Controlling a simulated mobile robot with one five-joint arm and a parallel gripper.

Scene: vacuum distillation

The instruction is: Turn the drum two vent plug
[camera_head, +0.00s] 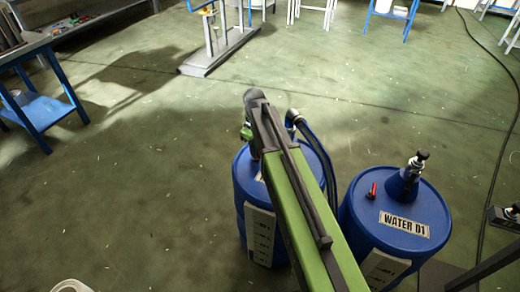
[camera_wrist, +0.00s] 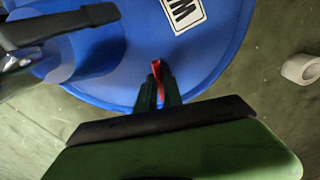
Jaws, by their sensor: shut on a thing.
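The red vent plug (camera_wrist: 157,67) stands on the blue top of a drum (camera_wrist: 205,65) in the wrist view. My gripper (camera_wrist: 158,86) is shut on the plug, with its dark fingers on either side of the red handle. In the head view my arm reaches over the left drum (camera_head: 245,190) and hides much of its top, including the plug and my fingertips. I cannot read that drum's label there; only part of a white label (camera_wrist: 182,12) shows in the wrist view.
The right drum (camera_head: 405,205), labelled WATER D1, has its own red plug (camera_head: 372,190) and a capped fitting (camera_head: 410,172). A hose (camera_head: 318,145) rises by the left drum. A blue fitting (camera_wrist: 85,55) stands left of my gripper. Floor left of the drums is open.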

